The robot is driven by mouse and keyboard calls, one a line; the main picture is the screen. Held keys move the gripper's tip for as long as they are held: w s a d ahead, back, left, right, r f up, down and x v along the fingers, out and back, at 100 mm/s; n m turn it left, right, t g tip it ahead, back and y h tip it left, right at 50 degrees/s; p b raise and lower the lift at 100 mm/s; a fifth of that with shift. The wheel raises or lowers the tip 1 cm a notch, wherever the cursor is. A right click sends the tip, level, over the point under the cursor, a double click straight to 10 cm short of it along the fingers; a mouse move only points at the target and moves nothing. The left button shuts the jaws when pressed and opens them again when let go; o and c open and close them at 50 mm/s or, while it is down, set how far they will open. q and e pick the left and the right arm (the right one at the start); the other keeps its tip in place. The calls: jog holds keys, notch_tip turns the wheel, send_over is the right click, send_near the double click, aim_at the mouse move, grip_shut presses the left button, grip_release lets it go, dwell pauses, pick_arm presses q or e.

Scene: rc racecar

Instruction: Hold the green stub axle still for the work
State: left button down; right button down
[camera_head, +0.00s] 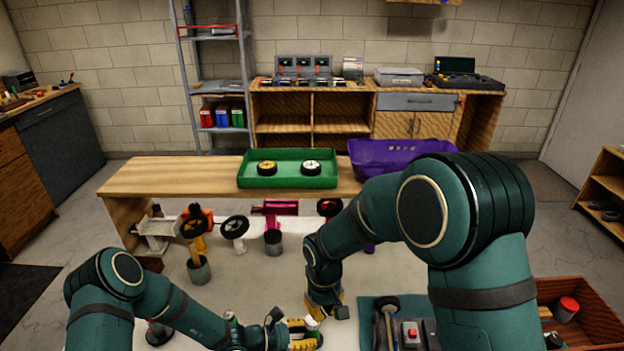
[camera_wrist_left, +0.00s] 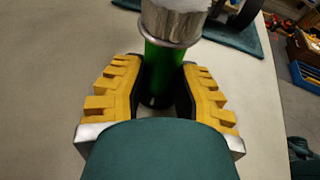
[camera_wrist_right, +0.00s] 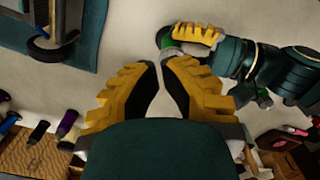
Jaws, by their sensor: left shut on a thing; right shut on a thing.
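The green stub axle (camera_wrist_left: 160,68) stands between the yellow fingers of my left gripper (camera_wrist_left: 161,80) in the left wrist view, with a silver metal collar (camera_wrist_left: 172,22) at its upper end. My left gripper is shut on it low over the pale work surface. In the head view my left gripper (camera_head: 303,335) is at the bottom centre, and the light end of the axle shows there. My right gripper (camera_wrist_right: 160,78) is shut, its fingertips close together; what it grips cannot be made out. In the head view it (camera_head: 324,302) is just above and right of the left one.
A green tray (camera_head: 243,183) with two wheels and a purple bin (camera_head: 375,150) stand at the back. Car parts and grey cups (camera_head: 199,270) stand left of my right arm.

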aim_at(313, 330)
notch_tip(313, 330, down, 6)
jog(key=shift+s, duration=0.15)
dwell(0.3)
jog(key=shift+f, duration=0.15)
jog(key=shift+w+a, duration=0.15)
jog(key=shift+w, duration=0.05)
dwell(0.5)
jog(key=shift+s+a, duration=0.2)
jog(key=shift+a, duration=0.05)
jog(key=shift+s+a, duration=0.25)
jog(key=shift+a, duration=0.15)
jog(key=shift+s+a, duration=0.2)
jog(key=shift+a, duration=0.35)
jog(key=shift+s, duration=0.15)
dwell(0.4)
